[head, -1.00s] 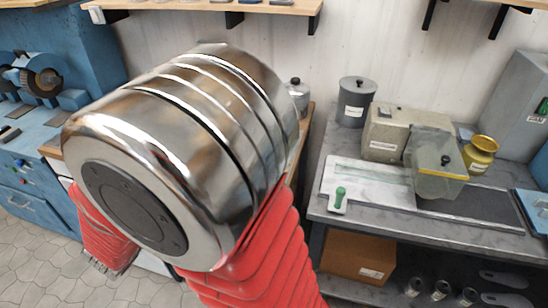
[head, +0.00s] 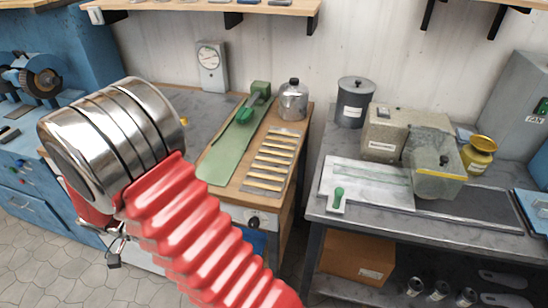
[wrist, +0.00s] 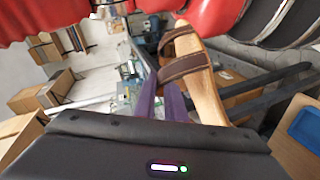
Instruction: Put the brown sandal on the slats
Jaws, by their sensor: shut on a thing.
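The brown sandal (wrist: 207,92) shows in the wrist view, with a tan sole and dark brown straps. It stands tilted beside the purple fingers of my gripper (wrist: 166,92), which is shut on it. The exact contact is hard to make out. In the head view my arm hides most of the gripper, and I cannot make out the sandal there. The slats (head: 270,163) are a row of pale strips on the wooden bench at the middle of the head view. They are bare and lie to the right of my arm.
A green mat (head: 222,163) with a green tool lies left of the slats. A metal canister (head: 293,100) stands behind them. A dial gauge (head: 210,67) stands at the back. The grey table (head: 455,226) on the right holds a machine, a dark pot (head: 354,102) and a yellow jar.

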